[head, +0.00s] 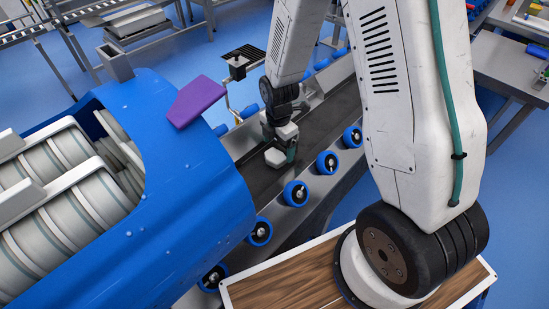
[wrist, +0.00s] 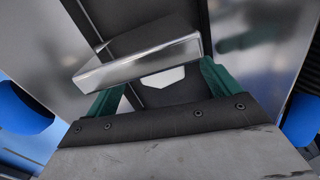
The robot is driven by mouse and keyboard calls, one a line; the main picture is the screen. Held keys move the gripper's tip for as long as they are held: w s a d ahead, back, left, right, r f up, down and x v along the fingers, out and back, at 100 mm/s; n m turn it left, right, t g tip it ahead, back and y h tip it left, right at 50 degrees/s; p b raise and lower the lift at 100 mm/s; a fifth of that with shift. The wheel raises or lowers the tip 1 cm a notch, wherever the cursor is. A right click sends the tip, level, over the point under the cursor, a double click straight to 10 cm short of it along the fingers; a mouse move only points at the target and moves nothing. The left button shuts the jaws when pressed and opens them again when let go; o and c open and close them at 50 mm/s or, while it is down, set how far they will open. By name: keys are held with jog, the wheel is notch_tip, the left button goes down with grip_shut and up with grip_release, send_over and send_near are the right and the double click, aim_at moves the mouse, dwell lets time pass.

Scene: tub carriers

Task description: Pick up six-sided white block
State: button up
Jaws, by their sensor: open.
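The white block (head: 275,157) is on the dark conveyor belt in the head view, right by my gripper (head: 283,150). A teal finger stands close at its right side. In the wrist view my gripper (wrist: 160,84) has its two teal fingers spread apart. A small angular white patch between them, probably the block (wrist: 166,79), is partly hidden behind a shiny grey bar-like piece (wrist: 140,62). I cannot tell what that piece is, or whether either finger touches the block.
The conveyor (head: 251,180) has raised metal sides and several blue-rimmed rollers (head: 295,193). A large blue housing (head: 190,175) with a purple panel (head: 197,101) stands left, close to the belt. A wooden-topped surface (head: 290,280) is in front. The belt around the block looks clear.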

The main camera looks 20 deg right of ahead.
aim_at(278, 154)
jog(key=shift+f, duration=1.55)
jog(key=shift+c, duration=0.3)
jog(key=c, duration=1)
jog(key=shift+r, duration=0.1)
